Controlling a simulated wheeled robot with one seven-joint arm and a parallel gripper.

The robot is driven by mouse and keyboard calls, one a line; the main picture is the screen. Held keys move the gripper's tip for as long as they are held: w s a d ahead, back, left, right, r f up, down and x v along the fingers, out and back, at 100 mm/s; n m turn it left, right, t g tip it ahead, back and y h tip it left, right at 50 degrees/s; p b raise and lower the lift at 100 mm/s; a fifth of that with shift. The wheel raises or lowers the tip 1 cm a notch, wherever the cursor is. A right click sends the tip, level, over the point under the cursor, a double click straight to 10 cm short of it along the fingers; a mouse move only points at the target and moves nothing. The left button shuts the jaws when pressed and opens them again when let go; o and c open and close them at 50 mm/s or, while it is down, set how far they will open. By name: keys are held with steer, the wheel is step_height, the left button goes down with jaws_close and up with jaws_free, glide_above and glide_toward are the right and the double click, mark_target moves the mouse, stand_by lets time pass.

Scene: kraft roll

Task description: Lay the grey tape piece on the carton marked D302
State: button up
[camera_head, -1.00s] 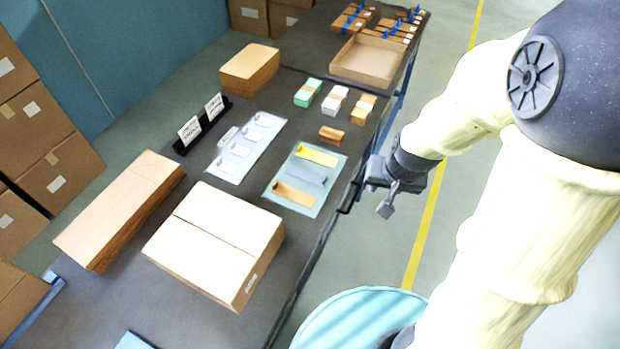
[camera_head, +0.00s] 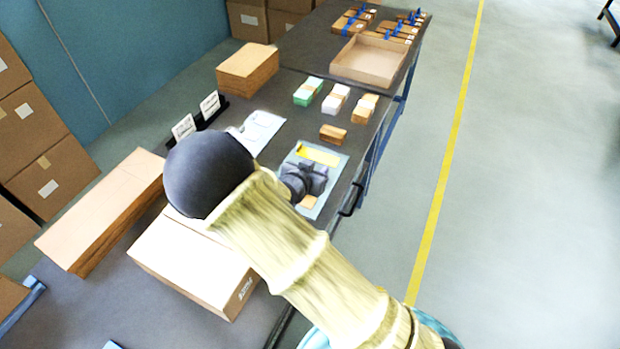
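My gripper (camera_head: 309,180) is over the light blue sheet (camera_head: 338,170) that carries the tape pieces, seen from above and behind. It covers the middle of the sheet, where the grey tape piece lay; that piece is hidden now. I cannot see its fingertips well enough to tell if they are open or shut. The yellow tape piece (camera_head: 318,156) shows beyond the gripper, and part of the brown piece (camera_head: 308,202) on the near side. A large closed carton (camera_head: 190,262) lies at the near part of the table, partly behind my arm. The marking on its side is too small to read surely.
A long carton (camera_head: 105,212) lies left of the large one. Banded paper stacks (camera_head: 333,102), a small brown block (camera_head: 333,134) and an open tray (camera_head: 370,62) stand farther back.

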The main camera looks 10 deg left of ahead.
step_height(320, 180, down, 8)
steer(key=shift+r, duration=0.2)
steer(key=shift+w+d+f, duration=0.1)
steer(key=shift+w+f, duration=0.1)
steer(key=shift+f, duration=0.15)
steer(key=shift+w+d+f, duration=0.1)
steer(key=shift+w+f, duration=0.05)
steer(key=shift+w, duration=0.2)
steer(key=p+x, duration=0.1)
steer(key=x, duration=0.5)
steer(key=shift+f, duration=0.1)
stand_by(0.4)
jaws_close()
